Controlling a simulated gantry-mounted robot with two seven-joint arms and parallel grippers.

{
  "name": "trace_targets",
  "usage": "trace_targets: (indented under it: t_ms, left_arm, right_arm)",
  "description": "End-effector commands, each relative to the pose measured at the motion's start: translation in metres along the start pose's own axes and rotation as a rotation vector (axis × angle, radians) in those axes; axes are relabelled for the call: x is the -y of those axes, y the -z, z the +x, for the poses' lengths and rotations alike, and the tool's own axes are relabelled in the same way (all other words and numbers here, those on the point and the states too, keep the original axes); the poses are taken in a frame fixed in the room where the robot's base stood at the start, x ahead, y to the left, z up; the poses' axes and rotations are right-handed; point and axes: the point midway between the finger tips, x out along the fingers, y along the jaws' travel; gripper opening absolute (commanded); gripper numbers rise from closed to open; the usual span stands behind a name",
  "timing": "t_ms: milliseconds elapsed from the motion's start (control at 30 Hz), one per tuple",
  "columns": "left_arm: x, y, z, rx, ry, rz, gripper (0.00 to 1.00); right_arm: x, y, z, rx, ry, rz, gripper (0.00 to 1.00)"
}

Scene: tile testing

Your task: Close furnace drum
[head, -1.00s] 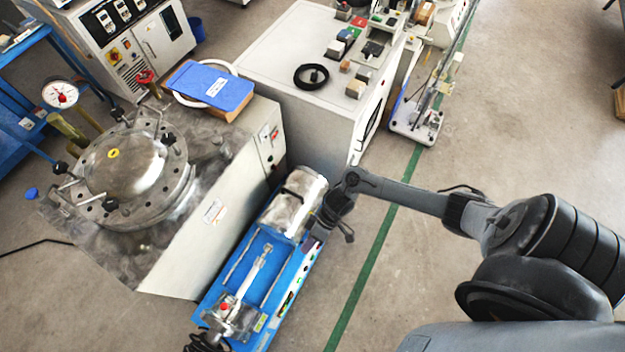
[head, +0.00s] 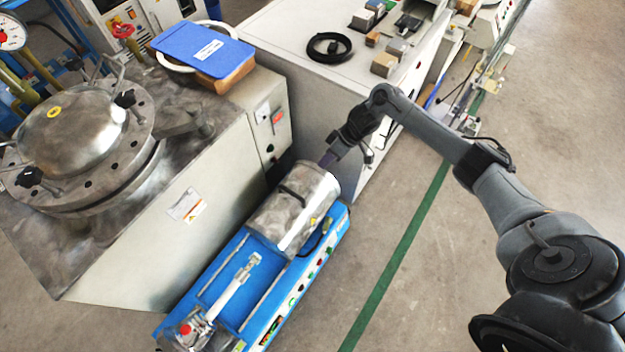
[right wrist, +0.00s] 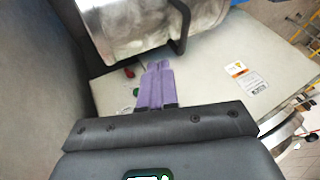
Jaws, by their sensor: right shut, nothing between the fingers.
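The furnace drum (head: 293,212) is a dull silver metal cylinder with a dark handle, at the far end of a low blue machine (head: 222,285). In the right wrist view the drum (right wrist: 125,28) fills the top middle, with its dark handle (right wrist: 184,25) at its right side. My right gripper (head: 328,160) is at the drum's far upper end in the head view. Its purple fingers (right wrist: 155,75) are shut and empty, just below the drum's edge in the wrist view. I cannot tell whether they touch it. My left gripper is not in view.
A grey cabinet (head: 185,235) with a round metal vessel (head: 75,135) stands left of the drum. A white bench (head: 310,90) with a black ring stands behind it. The floor right of the blue machine is clear, with a green line (head: 400,255).

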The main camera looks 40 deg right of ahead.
Motion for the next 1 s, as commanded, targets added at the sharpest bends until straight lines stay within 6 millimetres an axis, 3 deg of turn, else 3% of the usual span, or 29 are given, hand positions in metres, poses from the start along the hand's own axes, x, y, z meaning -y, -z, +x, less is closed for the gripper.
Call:
trace_targets:
  t_ms: [167,600,1000]
  left_arm:
    - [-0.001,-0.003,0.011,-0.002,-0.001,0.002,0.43]
    - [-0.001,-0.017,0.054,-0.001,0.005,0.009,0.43]
    - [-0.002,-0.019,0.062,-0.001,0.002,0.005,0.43]
  right_arm:
    - [0.000,-0.001,0.022,-0.002,0.002,-0.001,0.00]
    - [-0.001,-0.001,0.102,-0.001,0.002,0.000,0.00]
    - [0.031,-0.003,0.119,-0.001,0.000,-0.001,0.00]
